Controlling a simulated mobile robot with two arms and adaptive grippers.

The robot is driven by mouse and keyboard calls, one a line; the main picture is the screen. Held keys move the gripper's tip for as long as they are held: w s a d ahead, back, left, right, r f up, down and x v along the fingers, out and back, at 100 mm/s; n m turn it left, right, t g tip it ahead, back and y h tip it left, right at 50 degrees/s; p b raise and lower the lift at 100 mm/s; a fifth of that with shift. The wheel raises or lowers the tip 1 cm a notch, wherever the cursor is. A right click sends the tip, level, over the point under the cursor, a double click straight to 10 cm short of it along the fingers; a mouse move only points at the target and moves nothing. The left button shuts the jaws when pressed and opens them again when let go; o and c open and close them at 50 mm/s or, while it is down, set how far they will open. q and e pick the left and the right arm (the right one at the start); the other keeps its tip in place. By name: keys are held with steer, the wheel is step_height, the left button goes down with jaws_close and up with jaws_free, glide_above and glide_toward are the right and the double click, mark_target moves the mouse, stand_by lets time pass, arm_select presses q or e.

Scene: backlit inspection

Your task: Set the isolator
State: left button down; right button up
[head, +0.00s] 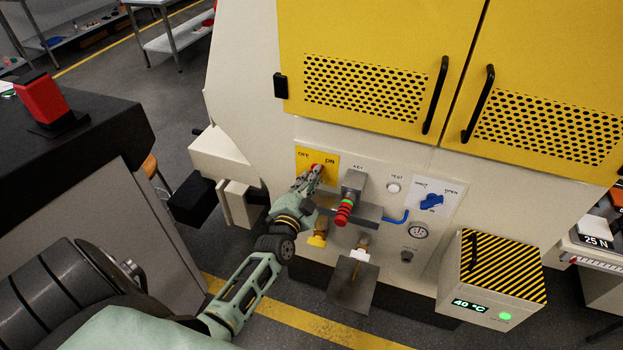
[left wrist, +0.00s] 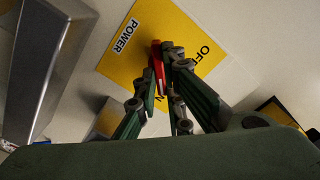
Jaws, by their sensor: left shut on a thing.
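The isolator is a red handle on a yellow plate (head: 304,152) marked OFF and ON, on the machine's cream front panel. My left gripper (head: 316,171) is at the plate, and little of the red handle shows past its fingers. In the left wrist view, the red handle (left wrist: 157,64) stands between the fingertips, which are shut on it. The yellow plate (left wrist: 151,32) lies behind it with the words POWER and OFF readable; the ON word is mostly covered. The handle's exact angle is hard to tell. My right gripper is not in view.
Right of the plate, a grey block (head: 353,181) with a red and green banded part sticks out close to my gripper. Beyond are a white TEST button (head: 393,187), a blue knob (head: 431,202) and a gauge (head: 418,231). A striped box (head: 503,270) juts out lower right.

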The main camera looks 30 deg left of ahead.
arm_select(q)
steer(key=shift+n, duration=0.4)
steer(key=n, duration=0.3)
steer(key=shift+n, duration=0.4)
steer(key=n, duration=0.4)
steer(key=shift+s+a, duration=0.1)
steer(key=shift+a, duration=0.05)
steer(key=n, duration=0.5)
steer(key=shift+a, duration=0.15)
steer(key=shift+n+b, duration=0.45)
steer(key=shift+n, duration=1.85)
steer(key=c, duration=1.9)
jaws_free()
steer(key=shift+a, duration=0.1)
steer(key=shift+o, duration=0.2)
steer(key=shift+s, duration=0.1)
